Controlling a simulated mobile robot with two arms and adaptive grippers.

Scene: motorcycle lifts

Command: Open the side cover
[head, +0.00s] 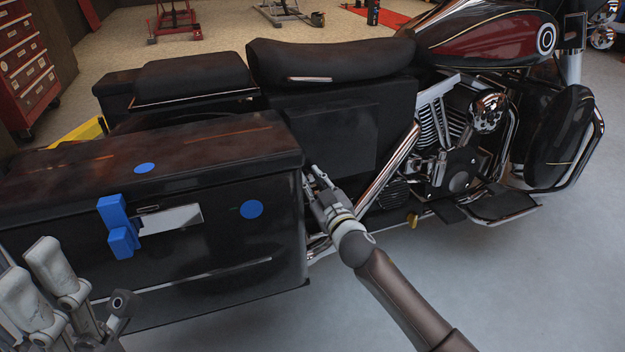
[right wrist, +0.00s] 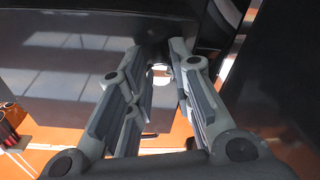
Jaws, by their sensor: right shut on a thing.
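The side cover (head: 335,142) is a dark, flat panel under the seat, between the saddlebag and the engine. It looks flush with the bike in the head view. My right gripper (head: 312,175) reaches in at its lower left corner, close beside the saddlebag's front end. In the right wrist view the gripper (right wrist: 162,62) has its fingers around a small, pale, shiny part (right wrist: 160,70), seemingly at the cover's edge. The exact contact is hard to see. My left gripper (head: 60,290) is at the lower left, in front of the saddlebag, with its fingertips not clearly shown.
A large black saddlebag (head: 60,200) with blue stickers and a blue latch piece (head: 118,228) fills the left. Chrome pipes (head: 388,175) and the engine (head: 450,135) lie to the right. A red tool cabinet (head: 25,65) stands behind. The floor (head: 540,280) at right is clear.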

